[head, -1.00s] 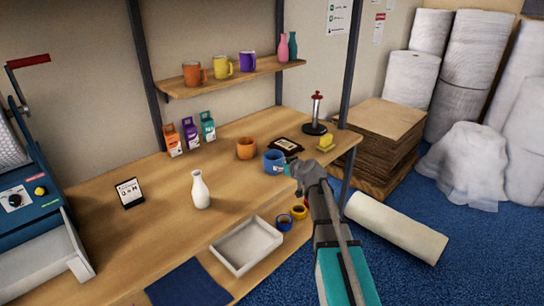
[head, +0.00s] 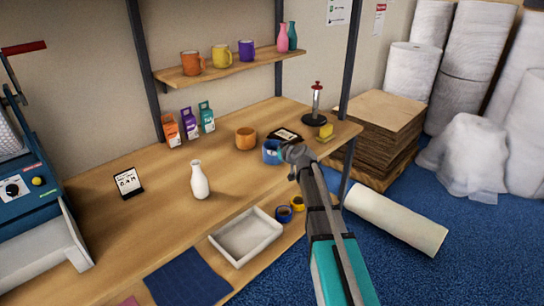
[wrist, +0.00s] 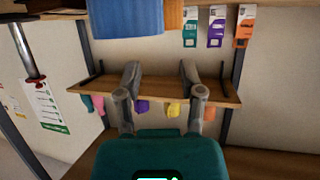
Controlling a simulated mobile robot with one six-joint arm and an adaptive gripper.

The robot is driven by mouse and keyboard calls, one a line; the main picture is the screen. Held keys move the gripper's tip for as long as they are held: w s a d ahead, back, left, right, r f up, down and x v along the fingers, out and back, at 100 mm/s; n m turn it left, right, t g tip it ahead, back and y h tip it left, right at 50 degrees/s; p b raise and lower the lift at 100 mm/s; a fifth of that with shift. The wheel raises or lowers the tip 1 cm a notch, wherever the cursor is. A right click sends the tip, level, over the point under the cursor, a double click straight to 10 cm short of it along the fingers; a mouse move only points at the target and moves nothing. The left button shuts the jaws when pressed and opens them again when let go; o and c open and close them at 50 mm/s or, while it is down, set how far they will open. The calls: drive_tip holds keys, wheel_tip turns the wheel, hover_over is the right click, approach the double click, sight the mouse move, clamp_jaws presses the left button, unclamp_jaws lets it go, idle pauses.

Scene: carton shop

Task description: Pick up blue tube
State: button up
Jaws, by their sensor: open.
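I see no plain blue tube. A blue mug (head: 269,154) stands on the wooden bench near its right end. My gripper (wrist: 160,78) is at the mug's right side in the head view, with its open fingers partly covering it. In the wrist view, the scene appears upside down and the fingers are apart with nothing between them. A blue cylindrical body, probably the same mug (wrist: 127,14), shows at the top edge there. A blue tape roll (head: 283,214) lies lower, beside a yellow one (head: 297,203).
An orange mug (head: 246,138) stands left of the blue one, with a dark label card (head: 285,135) behind. A white vase (head: 199,182) and an empty white tray (head: 247,236) are nearer. Mugs and bottles line the shelf (head: 215,72). A cardboard stack (head: 378,125) stands right.

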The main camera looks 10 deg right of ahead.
sight(266, 149)
drive_tip(key=shift+b+x, duration=0.35)
drive_tip(key=shift+x, duration=1.2)
drive_tip(key=shift+b+x, duration=1.1)
drive_tip(key=shift+x, duration=1.7)
clamp_jaws()
